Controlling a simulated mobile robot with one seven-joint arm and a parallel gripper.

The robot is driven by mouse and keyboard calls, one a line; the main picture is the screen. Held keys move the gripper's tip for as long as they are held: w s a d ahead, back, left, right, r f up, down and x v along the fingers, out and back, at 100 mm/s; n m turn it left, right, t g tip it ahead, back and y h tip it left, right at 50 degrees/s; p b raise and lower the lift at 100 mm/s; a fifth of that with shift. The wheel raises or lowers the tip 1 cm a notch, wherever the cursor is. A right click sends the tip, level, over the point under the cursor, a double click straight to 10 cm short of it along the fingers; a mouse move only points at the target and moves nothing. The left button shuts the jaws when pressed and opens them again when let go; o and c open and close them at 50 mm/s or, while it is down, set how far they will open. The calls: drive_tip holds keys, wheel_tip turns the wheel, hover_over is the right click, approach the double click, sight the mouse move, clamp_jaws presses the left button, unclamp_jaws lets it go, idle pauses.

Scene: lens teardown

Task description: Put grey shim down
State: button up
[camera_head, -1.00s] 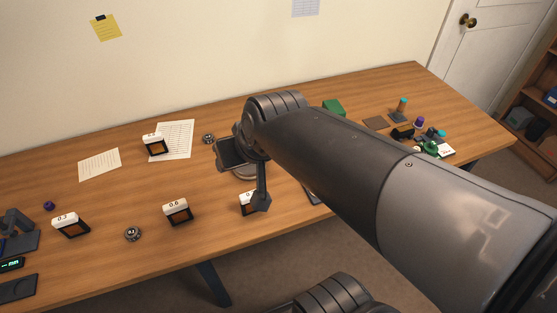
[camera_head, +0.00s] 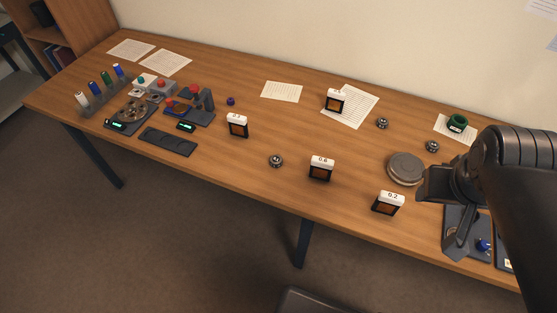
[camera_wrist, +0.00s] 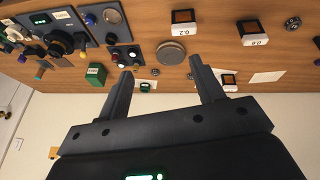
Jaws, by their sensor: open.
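My gripper (camera_wrist: 162,68) is open, with nothing between its two fingers in the wrist view. In the head view my gripper (camera_head: 452,222) hangs over the right part of the bench, right of a round grey disc (camera_head: 405,168). The disc also shows in the wrist view (camera_wrist: 171,53), beyond the fingertips and apart from them. I cannot pick out the grey shim for certain. White-topped stands marked 0.2 (camera_head: 388,203) and 0.6 (camera_head: 321,169) stand upright left of the gripper. Part of the bench at the right is hidden by my arm.
More labelled stands (camera_head: 237,126), (camera_head: 335,101) and small dark rings (camera_head: 276,160) are spread over the bench. Dark trays and a bottle rack (camera_head: 95,95) fill the left end. A dark tray (camera_head: 465,238) lies under my gripper. Bare wood lies around the middle stands.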

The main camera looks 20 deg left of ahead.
drive_tip(key=w+a+f+n+h, duration=0.3)
drive_tip(key=w+f+n+h, duration=0.25)
drive_tip(key=n, duration=0.35)
drive_tip(key=n+t+y, duration=0.8)
drive_tip(key=n+t, duration=0.1)
drive_tip(key=n, duration=1.7)
approach(275, 161)
drive_tip(key=x, duration=0.3)
drive_tip(key=shift+w+d+r, duration=0.1)
drive_tip(key=shift+w+r, duration=0.05)
drive_tip(key=shift+w, duration=0.1)
drive_tip(key=shift+f+x, duration=0.2)
drive_tip(key=shift+x, duration=2.75)
drive_tip(key=shift+s, duration=0.1)
drive_tip(key=shift+c, duration=0.3)
drive_tip(key=c, duration=1.1)
